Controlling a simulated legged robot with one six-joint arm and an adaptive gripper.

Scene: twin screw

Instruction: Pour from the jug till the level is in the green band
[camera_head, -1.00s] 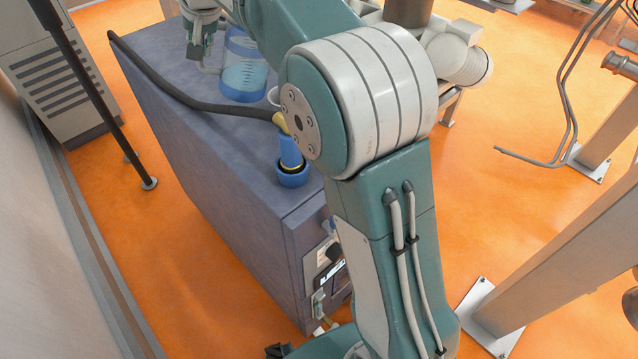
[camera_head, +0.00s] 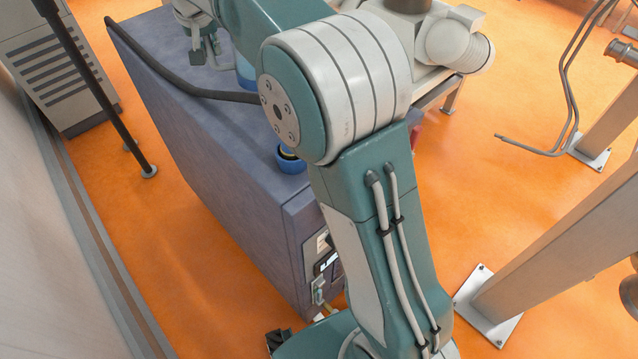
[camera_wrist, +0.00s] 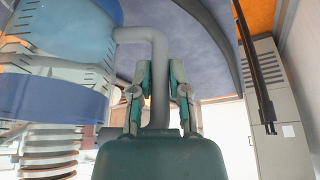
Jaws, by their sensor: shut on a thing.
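The jug (camera_wrist: 70,40) is clear with blue liquid and dark scale marks, and fills the upper left of the wrist view. A broad blue band (camera_wrist: 50,97) runs around it. Its grey handle (camera_wrist: 159,75) passes between the fingers of my gripper (camera_wrist: 162,88), which is shut on it. In the head view my gripper (camera_head: 203,52) is at the top, above the dark cabinet. Only a blue piece of the jug (camera_head: 246,74) shows there beside my arm. No green band or receiving vessel can be made out; my arm hides part of the cabinet top.
The blue-grey cabinet (camera_head: 180,110) stands left of my arm. A dark hose (camera_head: 175,85) lies along its top. A blue ring-shaped fitting (camera_head: 288,161) sits near its front corner, partly behind my arm. A black pole (camera_head: 95,85) stands at the left, and steel posts (camera_head: 560,230) at the right.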

